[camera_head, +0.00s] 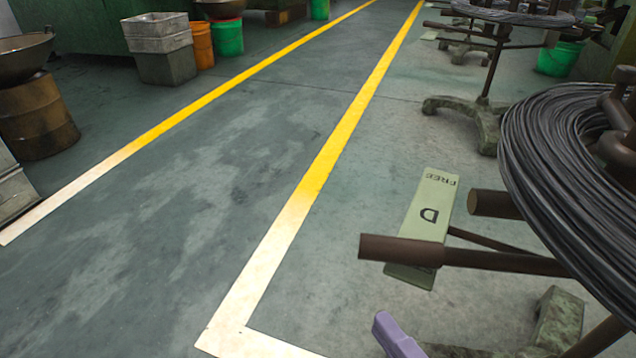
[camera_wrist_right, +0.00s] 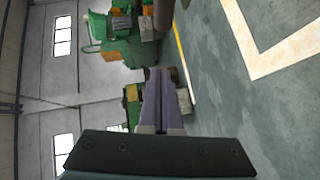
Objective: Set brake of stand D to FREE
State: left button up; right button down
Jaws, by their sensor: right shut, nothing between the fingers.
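Stand D shows at the right of the head view. A brown bar (camera_head: 470,257) crosses in front of the plate's lower part, and any lettering there is hidden. A large coil of dark wire (camera_head: 560,170) lies on the stand. I cannot tell which part is the brake lever. My right gripper (camera_head: 397,338), with purple fingers, is below the plate at the bottom edge, apart from it. In the right wrist view the fingers (camera_wrist_right: 161,98) are shut and empty. My left gripper is not in view.
Another stand with a wire coil (camera_head: 515,15) and a green bucket (camera_head: 560,58) are at the back right. Yellow and white floor lines border a clear aisle. A drum (camera_head: 38,115), grey crates (camera_head: 165,65) and buckets stand at the left.

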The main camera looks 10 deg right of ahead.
jog(key=w+d+f+b, duration=0.1)
jog(key=w+b, duration=0.3)
jog(key=w, duration=0.6)
jog(key=shift+f, duration=0.65)
